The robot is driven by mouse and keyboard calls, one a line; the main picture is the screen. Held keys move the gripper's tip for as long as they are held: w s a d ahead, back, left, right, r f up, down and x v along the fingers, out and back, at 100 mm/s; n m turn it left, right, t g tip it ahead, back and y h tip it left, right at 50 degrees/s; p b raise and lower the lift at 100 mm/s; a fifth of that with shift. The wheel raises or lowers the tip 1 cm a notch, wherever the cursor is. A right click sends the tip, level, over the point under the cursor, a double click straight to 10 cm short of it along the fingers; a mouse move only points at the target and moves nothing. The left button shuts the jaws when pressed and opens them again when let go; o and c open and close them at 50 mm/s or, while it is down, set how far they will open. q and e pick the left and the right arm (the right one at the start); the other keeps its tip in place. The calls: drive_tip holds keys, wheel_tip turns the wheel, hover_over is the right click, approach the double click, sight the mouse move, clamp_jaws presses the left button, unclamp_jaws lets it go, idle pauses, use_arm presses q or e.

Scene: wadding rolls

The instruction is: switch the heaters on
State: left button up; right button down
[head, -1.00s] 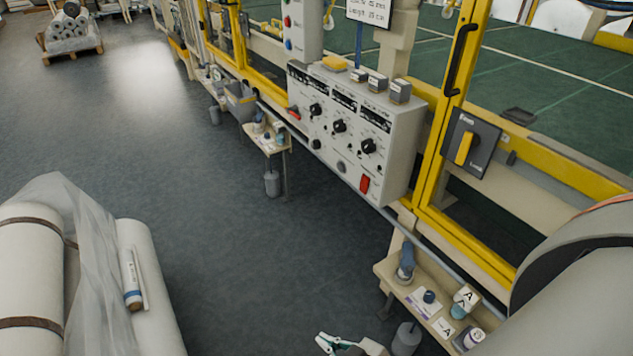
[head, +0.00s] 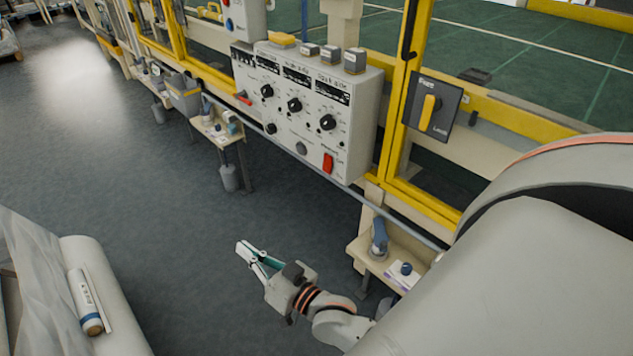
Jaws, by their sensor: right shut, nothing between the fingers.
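The grey control box (head: 312,112) is mounted on the machine frame, with several black dials on its front. A red rocker switch (head: 328,163) sits at the lower right of that front, with small lettering beside it that is too small to read surely. Another red switch (head: 243,98) shows at the box's left end. My right gripper (head: 246,252) is below and to the left of the red rocker, well apart from the box. It is shut and empty, over the floor. My left gripper is out of view.
A yellow-handled rotary switch (head: 429,113) is on the yellow frame. A small shelf (head: 361,254) with a blue-handled tool lies below the box, beside my right arm. Wrapped white rolls (head: 100,290) lie at lower left. The floor between is clear.

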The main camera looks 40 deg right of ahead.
drive_tip(key=w+d+r+m+t+h+b, duration=0.5)
drive_tip(key=w+d+r+m+t+h, duration=0.15)
drive_tip(key=w+r+m, duration=0.45)
drive_tip(key=d+m+g+h+b, duration=0.5)
drive_tip(key=d+m+g+h, duration=0.3)
drive_tip(key=m+h, duration=1)
use_arm(q)
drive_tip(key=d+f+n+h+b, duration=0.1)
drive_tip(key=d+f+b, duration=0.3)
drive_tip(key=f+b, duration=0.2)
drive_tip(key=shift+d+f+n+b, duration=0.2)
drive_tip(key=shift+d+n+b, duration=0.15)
drive_tip(key=shift+b, duration=0.6)
use_arm(e)
drive_tip(key=w+d+f+m+g+y, duration=0.2)
drive_tip(key=f+m+g, duration=0.5)
drive_tip(key=m, duration=0.4)
drive_tip(key=w+d+f+m+g+y, duration=0.1)
drive_tip(key=d+f+m+g+y, duration=0.1)
drive_tip(key=d+f+m+g, duration=0.3)
wheel_tip(320, 180, down, 4)
drive_tip(key=m+g, duration=0.3)
drive_tip(key=m, duration=0.3)
drive_tip(key=shift+w+m, duration=0.3)
drive_tip(key=shift+w, duration=0.1)
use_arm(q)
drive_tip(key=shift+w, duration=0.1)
use_arm(e)
drive_tip(key=shift+f+g, duration=0.1)
drive_tip(key=shift+g, duration=0.15)
